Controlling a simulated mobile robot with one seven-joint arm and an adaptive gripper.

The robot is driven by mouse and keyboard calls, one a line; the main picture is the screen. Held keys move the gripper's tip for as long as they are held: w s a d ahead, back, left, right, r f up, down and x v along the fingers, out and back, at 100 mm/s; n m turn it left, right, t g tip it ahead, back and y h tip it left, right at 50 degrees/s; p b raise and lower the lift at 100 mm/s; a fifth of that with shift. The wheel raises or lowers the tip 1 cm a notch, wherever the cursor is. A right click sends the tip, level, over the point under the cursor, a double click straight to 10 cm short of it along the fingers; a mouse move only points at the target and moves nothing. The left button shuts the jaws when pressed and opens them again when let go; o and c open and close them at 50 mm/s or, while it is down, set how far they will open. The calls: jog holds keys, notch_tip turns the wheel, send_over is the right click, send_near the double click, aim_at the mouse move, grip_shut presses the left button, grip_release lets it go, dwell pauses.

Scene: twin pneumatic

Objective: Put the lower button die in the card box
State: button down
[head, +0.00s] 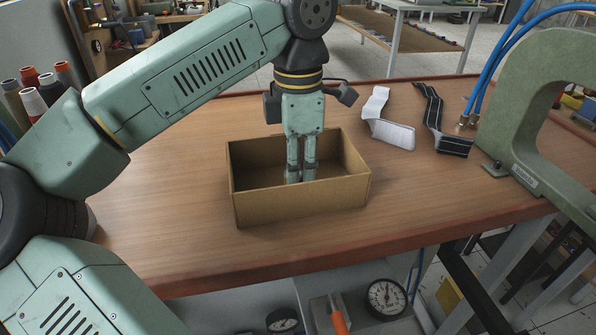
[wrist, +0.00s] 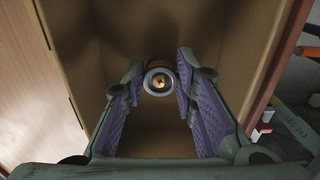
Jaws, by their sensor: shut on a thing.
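The card box (head: 305,204) is an open-topped brown cardboard box on the wooden bench in the head view. Its walls (wrist: 225,40) surround my gripper in the wrist view. My gripper (head: 301,176) reaches straight down inside the box, its fingertips below the rim. In the wrist view my gripper (wrist: 163,85) is shut on the button die (wrist: 159,81), a small round metal piece with a dark ring and a brass-coloured centre. The die sits between the purple finger pads near the tips. I cannot tell whether it touches the box floor.
The wooden bench (head: 180,205) has clear room left of the box. A white strip-like part (head: 391,133) and a black one (head: 455,145) lie at right. A green C-shaped press frame (head: 520,110) with blue hoses stands at the right edge. A gauge (head: 386,299) is below the bench.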

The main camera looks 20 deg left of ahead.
jog(key=shift+f, duration=0.1)
jog(key=c, duration=1.3)
grip_release()
notch_tip(320, 180, up, 12)
jog(key=p, duration=0.9)
jog(key=shift+r, duration=0.25)
jog(key=shift+s+f, duration=0.1)
